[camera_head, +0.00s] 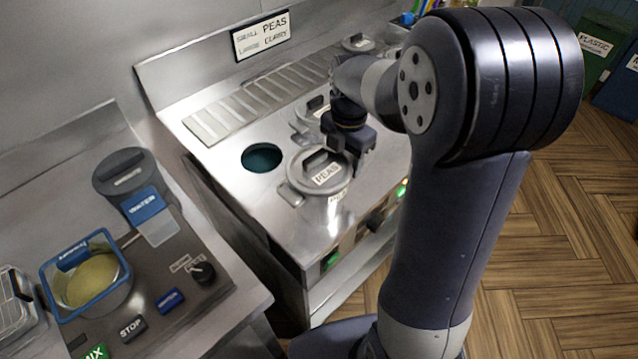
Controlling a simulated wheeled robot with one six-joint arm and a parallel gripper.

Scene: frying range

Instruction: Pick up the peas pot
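The peas pot (322,180) is a grey metal pot with a lid, a dark lid handle and a white PEAS label. It stands on the steel range (255,205), right of a round dark teal opening. My gripper (343,157) is dark and points down just behind and to the right of the pot's lid. Its two fingers look spread apart with nothing between them. It overlaps the lid's right edge in the picture, and I cannot tell whether it touches the pot.
Other lidded pots (357,43) stand farther back on the range. A sign (261,35) reads PEAS and CURRY. At left are a control panel (165,270), a water container (125,175) and a blue-rimmed basket (85,275). Bins (598,45) stand at far right.

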